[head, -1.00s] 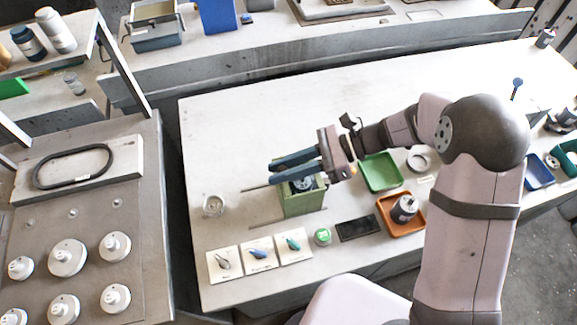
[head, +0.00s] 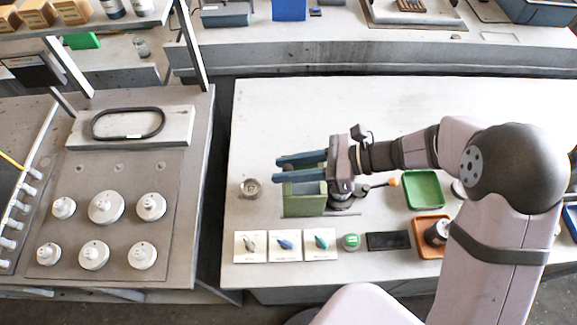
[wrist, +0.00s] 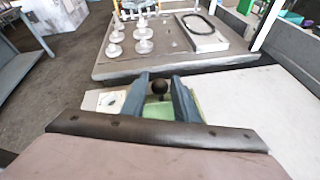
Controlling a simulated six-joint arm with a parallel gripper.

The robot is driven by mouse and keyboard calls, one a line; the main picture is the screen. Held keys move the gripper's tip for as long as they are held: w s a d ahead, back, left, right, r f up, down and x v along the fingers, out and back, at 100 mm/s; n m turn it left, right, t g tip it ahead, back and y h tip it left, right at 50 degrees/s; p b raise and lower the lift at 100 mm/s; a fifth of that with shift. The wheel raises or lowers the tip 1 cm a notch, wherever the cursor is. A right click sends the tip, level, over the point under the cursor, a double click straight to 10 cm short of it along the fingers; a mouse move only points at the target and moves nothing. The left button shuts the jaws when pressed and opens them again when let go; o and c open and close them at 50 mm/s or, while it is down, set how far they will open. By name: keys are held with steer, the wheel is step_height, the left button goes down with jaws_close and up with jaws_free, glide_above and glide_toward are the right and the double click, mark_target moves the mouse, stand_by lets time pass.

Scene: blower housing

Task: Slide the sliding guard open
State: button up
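The sliding guard is a green box-like cover (head: 306,199) on thin rails at the left part of the bench fixture. It stands at the left end of the rails, with bare rail to its right. A dark round housing part (head: 343,201) stands uncovered just right of it, partly hidden by my gripper. My gripper (head: 276,169) is over the guard, its two blue fingers apart and pointing left. In the wrist view a dark ball knob (wrist: 160,88) sits between the fingers, with a gap seeming to show on each side. Green guard surface (wrist: 158,107) shows beneath.
A lever with an orange knob (head: 393,181) sticks out right of the housing. A green tray (head: 424,204) and an orange tray (head: 418,251) with a dark can stand further right. Switch cards (head: 285,243) lie in front. A glass dish (head: 250,187) stands left.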

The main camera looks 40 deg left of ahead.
mark_target(320, 165)
steer(key=shift+b+v, duration=1.15)
steer(key=shift+v, duration=2.5)
steer(key=d+f+n+t+h, duration=0.2)
steer(key=d+n+h, duration=0.1)
steer(key=d, duration=0.9)
steer(key=d+f+n+t+h, duration=0.3)
steer(key=d+n+h, duration=0.1)
steer(key=d, duration=0.8)
steer(key=w+d+f+n+t+h, duration=0.1)
steer(key=d+f+n+t+h, duration=0.2)
steer(key=d, duration=0.9)
steer(key=n, duration=0.2)
steer(key=shift+d+n+h, duration=0.15)
steer(key=shift+n+h, duration=0.25)
